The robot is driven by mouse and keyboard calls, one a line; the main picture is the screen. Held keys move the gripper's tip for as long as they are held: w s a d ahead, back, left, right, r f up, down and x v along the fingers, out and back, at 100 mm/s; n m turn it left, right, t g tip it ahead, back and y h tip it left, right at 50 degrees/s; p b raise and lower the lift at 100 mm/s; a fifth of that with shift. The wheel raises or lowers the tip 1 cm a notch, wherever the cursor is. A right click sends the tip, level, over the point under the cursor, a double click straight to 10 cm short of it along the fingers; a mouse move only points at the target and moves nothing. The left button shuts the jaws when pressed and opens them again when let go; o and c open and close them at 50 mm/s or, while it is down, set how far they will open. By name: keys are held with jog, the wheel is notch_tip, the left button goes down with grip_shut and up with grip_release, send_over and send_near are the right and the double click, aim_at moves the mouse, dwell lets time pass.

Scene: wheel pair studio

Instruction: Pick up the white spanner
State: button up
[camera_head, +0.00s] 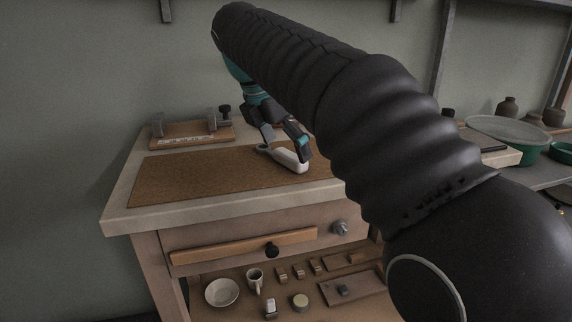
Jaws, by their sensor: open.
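The white spanner (289,159) lies on the brown work mat (190,180) on top of the workbench, near the mat's right part. My gripper (285,146) is open and points down at the spanner, with its fingers close over it. One finger is near the spanner's ring-like left end and the other is by its middle. I cannot tell whether the fingers touch it. My arm crosses from the lower right and hides the bench's right part.
A wooden fixture with metal posts (192,134) stands at the bench's back left. A drawer with a wooden front (243,246) is below the top. Lower down are a white bowl (222,292) and a mug (255,280). Green bowls (534,153) stand at right.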

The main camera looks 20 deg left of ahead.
aim_at(287, 154)
jog(key=shift+w+d+f, duration=0.15)
jog(key=shift+f, duration=0.4)
jog(key=c, duration=1.1)
jog(key=shift+r, duration=0.15)
notch_tip(287, 154, up, 4)
jog(key=shift+r+p, duration=0.2)
jog(key=shift+p, duration=0.8)
jog(key=w+d+r, duration=0.1)
jog(key=d+r, duration=0.1)
jog(key=d, duration=0.1)
jog(key=w+d+r+p, duration=0.1)
jog(key=w+d+r, duration=0.1)
jog(key=d, duration=0.2)
jog(key=w+d+r+p, duration=0.1)
jog(key=d+r, duration=0.1)
jog(key=d, duration=0.1)
jog(key=shift+w+d+r, duration=0.2)
jog(key=shift+w+d, duration=0.1)
jog(key=shift+d, duration=0.1)
